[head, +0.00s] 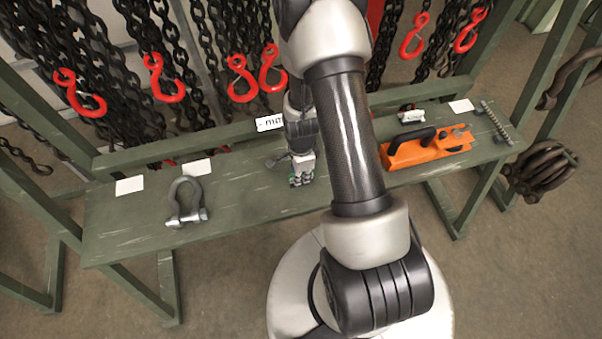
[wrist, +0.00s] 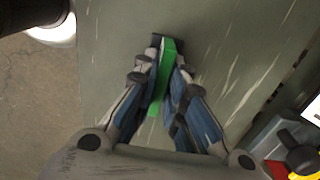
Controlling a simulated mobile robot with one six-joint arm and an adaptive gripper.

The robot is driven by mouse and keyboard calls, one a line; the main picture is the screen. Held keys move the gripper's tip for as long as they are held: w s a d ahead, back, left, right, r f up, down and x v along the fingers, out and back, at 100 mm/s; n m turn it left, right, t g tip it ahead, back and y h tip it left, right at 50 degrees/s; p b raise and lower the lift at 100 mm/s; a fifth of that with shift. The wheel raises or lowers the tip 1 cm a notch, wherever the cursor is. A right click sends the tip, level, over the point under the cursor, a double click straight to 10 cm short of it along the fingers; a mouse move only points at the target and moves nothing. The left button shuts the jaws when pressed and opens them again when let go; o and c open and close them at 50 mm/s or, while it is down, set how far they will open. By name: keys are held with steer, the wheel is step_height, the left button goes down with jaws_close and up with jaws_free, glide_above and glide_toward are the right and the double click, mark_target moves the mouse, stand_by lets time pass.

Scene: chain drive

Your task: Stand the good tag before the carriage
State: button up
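My gripper (head: 302,178) is low over the middle of the green bench (head: 245,195), and my arm hides part of the area to its right. In the wrist view my gripper (wrist: 165,75) has its fingers close together on a thin bright green strip (wrist: 160,85), which looks like the good tag seen on edge. Whether the tag touches the bench I cannot tell. An orange block with a black handle (head: 425,149) lies on the bench to the right of my arm. It may be the carriage, but no label shows this.
A grey shackle (head: 186,203) and white cards (head: 130,185) lie on the left of the bench. A threaded rod (head: 494,120) lies at the right end. Black chains with red hooks (head: 240,78) hang behind. Bare bench lies between shackle and gripper.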

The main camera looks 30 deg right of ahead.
steer(key=o, duration=0.4)
steer(key=shift+r, duration=0.15)
step_height(320, 180, up, 12)
steer(key=p, duration=0.4)
step_height(320, 180, up, 11)
steer(key=n+t, duration=0.1)
steer(key=n, duration=0.4)
glide_above(292, 176)
steer(key=shift+s+a+r+n+t, duration=0.6)
steer(key=shift+s+a+r+n, duration=0.7)
steer(key=shift+s+r+n, duration=1.6)
steer(key=shift+s+a+r+n+t, duration=0.6)
steer(key=shift+s+a+r+n, duration=0.75)
steer(key=shift+s+r+n, duration=1.55)
steer(key=shift+s+a+r+n+t, duration=0.6)
steer(key=shift+s+a+r+n, duration=0.7)
steer(key=shift+r+n, duration=1.8)
